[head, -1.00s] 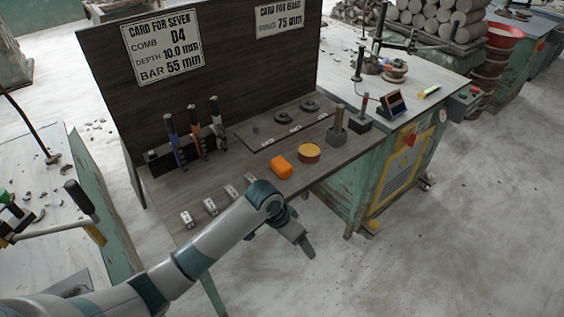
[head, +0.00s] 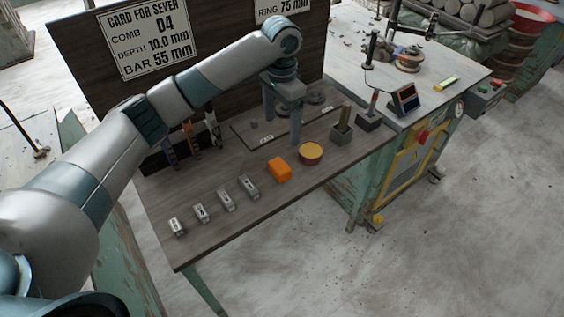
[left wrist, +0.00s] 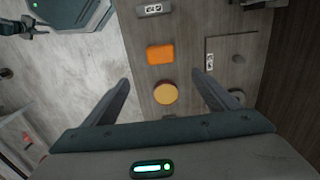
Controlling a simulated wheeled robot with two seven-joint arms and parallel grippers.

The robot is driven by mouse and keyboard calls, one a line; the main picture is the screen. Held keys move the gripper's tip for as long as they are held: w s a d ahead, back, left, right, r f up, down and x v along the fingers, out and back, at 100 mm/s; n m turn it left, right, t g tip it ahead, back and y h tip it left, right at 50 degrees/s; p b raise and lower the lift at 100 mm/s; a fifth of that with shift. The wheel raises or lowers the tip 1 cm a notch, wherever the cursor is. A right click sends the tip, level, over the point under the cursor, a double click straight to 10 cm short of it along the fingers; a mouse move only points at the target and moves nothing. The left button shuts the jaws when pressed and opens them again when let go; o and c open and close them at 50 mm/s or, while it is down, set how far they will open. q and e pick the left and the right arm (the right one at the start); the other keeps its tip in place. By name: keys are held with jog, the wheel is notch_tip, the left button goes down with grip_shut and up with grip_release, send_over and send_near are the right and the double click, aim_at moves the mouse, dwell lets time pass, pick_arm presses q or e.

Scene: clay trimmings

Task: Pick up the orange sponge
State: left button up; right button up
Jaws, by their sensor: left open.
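The orange sponge (head: 279,169) is a small block on the dark wooden bench, just left of a round tin with a yellow-orange top (head: 311,153). My left gripper (head: 283,130) is open and points down above the bench, behind the sponge and apart from it. In the left wrist view the sponge (left wrist: 160,54) lies beyond the open fingertips (left wrist: 160,77), and the round tin (left wrist: 166,93) shows between the fingers. Nothing is between the fingers at their own height. My right gripper is not in view.
Several small metal blocks (head: 226,201) stand in a row left of the sponge. Upright tools (head: 190,140) stand in a rack by the card board (head: 75,75). A flat dark panel (head: 250,133) with rings lies behind. The bench front is clear.

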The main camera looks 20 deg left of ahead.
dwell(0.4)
pick_arm(q)
jog(key=p, duration=0.3)
send_over(281, 165)
notch_tip(281, 165, down, 11)
jog(key=shift+d+f, duration=0.1)
jog(key=shift+w+f, duration=0.1)
jog(key=shift+f, duration=0.35)
jog(key=shift+f+p, duration=0.45)
jog(key=shift+p, duration=0.2)
notch_tip(281, 165, down, 3)
jog(key=shift+f+p, duration=0.1)
jog(key=shift+p, duration=0.55)
jog(key=shift+f, duration=0.6)
